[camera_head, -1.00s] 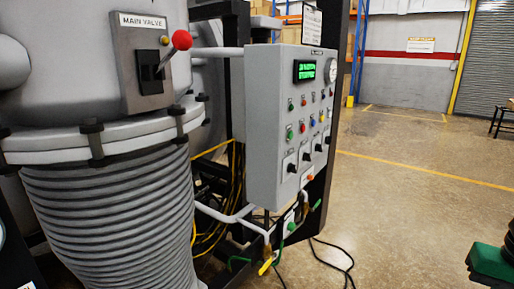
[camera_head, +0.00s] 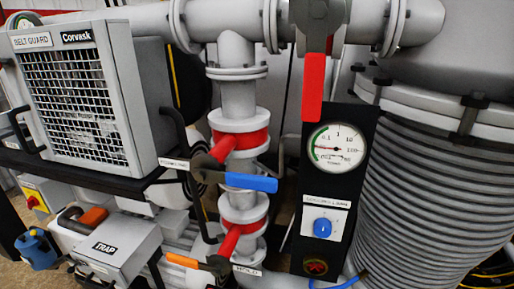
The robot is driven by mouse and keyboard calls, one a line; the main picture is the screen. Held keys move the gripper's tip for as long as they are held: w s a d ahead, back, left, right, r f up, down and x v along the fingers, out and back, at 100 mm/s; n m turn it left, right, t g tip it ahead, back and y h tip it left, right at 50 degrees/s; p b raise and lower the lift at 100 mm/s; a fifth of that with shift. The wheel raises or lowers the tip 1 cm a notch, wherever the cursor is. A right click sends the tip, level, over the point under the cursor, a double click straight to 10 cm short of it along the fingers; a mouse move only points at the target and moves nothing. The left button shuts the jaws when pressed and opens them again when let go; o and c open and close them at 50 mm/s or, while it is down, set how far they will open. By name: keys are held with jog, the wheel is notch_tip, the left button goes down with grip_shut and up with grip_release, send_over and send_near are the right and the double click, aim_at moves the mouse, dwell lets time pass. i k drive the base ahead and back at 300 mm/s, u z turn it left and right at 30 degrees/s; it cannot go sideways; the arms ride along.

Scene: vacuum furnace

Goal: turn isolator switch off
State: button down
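A red rotary knob on a yellow plate (camera_head: 35,200), which looks like the isolator switch, sits on a small grey box at the lower left edge of the head view. It is small and partly in shadow, so its exact setting cannot be told. My gripper is not in view.
The grey belt guard (camera_head: 82,95) stands above it, with a grey trap box (camera_head: 118,247) to its right. Red, blue-tipped (camera_head: 252,183) and orange-tipped (camera_head: 182,260) valve handles stick out at centre. A gauge panel (camera_head: 335,190) and a ribbed bellows (camera_head: 430,200) fill the right.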

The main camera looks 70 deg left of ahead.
aim_at(32, 201)
jog(key=u, duration=3.6)
